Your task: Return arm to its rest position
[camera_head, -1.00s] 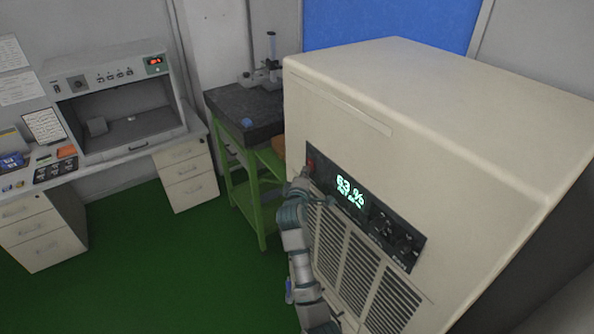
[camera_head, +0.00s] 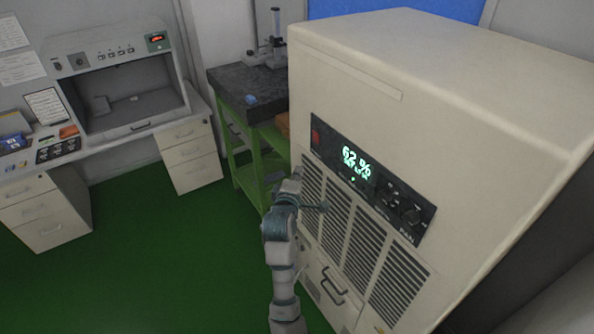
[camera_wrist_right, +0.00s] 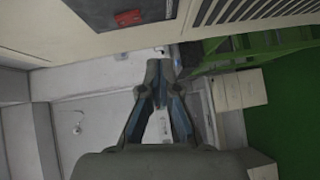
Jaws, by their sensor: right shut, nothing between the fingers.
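My right arm comes up from the bottom of the head view, and its gripper (camera_head: 296,178) is in front of the beige cabinet's lower front, below the control panel (camera_head: 375,182). It looks apart from the red switch (camera_head: 316,136). In the right wrist view the gripper's fingertips (camera_wrist_right: 160,68) are together with nothing between them. The red switch (camera_wrist_right: 128,17) shows above them there. The panel's green display (camera_head: 355,163) reads about 62 %. My left gripper is not in view.
The large beige cabinet (camera_head: 430,80) fills the right, with vent grilles and a handle (camera_head: 333,285) low on its front. A green bench (camera_head: 248,165) with a dark top stands behind the arm. A desk (camera_head: 150,145) is at the left. Green floor (camera_head: 150,260) is clear between.

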